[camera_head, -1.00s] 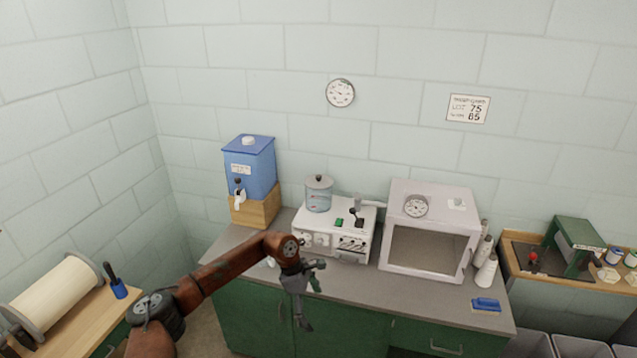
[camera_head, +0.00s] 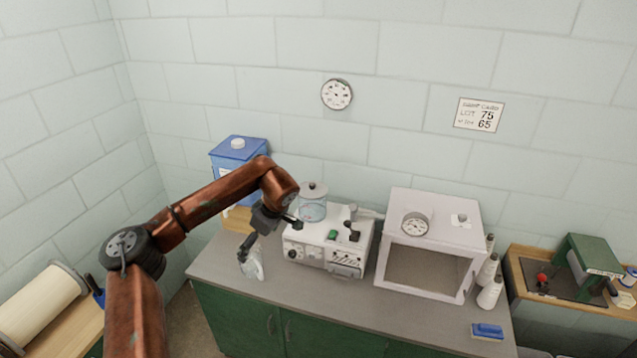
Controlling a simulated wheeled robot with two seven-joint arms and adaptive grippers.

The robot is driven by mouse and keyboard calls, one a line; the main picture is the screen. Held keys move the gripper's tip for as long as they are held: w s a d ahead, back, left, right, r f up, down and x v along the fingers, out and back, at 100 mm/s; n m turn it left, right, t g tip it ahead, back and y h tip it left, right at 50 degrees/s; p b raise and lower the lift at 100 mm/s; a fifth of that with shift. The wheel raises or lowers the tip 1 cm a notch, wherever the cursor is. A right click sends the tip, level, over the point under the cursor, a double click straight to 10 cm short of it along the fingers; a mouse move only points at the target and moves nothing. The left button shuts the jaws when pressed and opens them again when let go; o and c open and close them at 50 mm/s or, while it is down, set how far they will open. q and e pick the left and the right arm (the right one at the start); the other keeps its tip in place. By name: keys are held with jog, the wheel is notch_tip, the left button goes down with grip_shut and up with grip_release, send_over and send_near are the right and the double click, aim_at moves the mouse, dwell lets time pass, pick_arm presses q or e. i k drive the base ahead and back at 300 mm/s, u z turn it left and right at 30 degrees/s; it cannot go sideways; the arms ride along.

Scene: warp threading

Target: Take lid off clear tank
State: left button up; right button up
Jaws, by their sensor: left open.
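The clear tank (camera_head: 312,209) stands on the back left of a white machine on the counter. Its grey lid (camera_head: 313,189) with a dark knob sits on top of it. My left gripper (camera_head: 270,235) is open and empty, left of the tank and slightly lower in the picture, its fingers apart. One finger reaches toward the machine's left top edge; I cannot tell whether it touches. My right gripper is out of view.
A blue dispenser (camera_head: 238,158) on a wooden block is partly behind my left arm. A clear bottle (camera_head: 252,263) stands on the counter below the gripper. A pale oven-like box (camera_head: 430,240) is right of the machine. The front counter (camera_head: 330,292) is mostly clear.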

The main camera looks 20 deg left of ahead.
aim_at(309, 190)
jog(key=i, duration=1.45)
